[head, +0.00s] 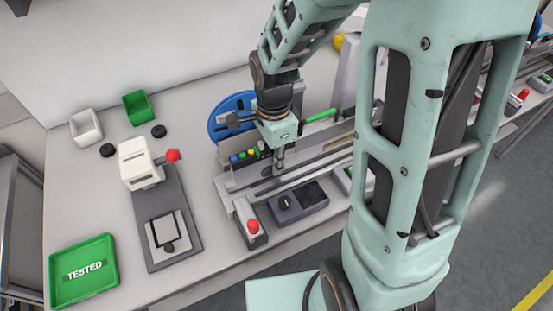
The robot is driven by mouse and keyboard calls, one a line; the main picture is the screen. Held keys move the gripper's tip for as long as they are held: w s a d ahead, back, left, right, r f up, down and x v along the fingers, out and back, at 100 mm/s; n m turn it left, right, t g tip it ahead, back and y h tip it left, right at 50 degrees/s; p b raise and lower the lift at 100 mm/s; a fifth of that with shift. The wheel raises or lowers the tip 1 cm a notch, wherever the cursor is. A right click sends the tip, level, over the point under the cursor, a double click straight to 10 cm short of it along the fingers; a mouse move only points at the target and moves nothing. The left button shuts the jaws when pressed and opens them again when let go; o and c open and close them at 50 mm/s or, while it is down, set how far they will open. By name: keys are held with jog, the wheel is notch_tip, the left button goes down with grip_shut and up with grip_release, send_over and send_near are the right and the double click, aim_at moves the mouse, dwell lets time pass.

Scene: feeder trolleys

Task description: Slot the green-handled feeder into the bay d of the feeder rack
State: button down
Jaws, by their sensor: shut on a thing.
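My gripper (279,163) points down over the middle of the long grey feeder rack (262,185). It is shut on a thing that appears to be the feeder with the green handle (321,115). The handle shows just right of the gripper; most of the feeder's body is hidden by the gripper and arm. A blue reel (220,128) stands behind and left of the gripper; I cannot tell whether it belongs to this feeder. Bay d's letter is not readable.
A red-button box (249,222) and a dark panel (297,201) lie before the rack. Left are a white press with a red knob (140,163), a green TESTED tray (83,271), and white (86,127) and green (138,107) bins. My arm hides the right side.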

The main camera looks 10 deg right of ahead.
jog(key=shift+s+a, duration=0.2)
jog(key=shift+a, duration=0.5)
jog(key=c, duration=1.7)
grip_release()
jog(key=shift+c, duration=0.2)
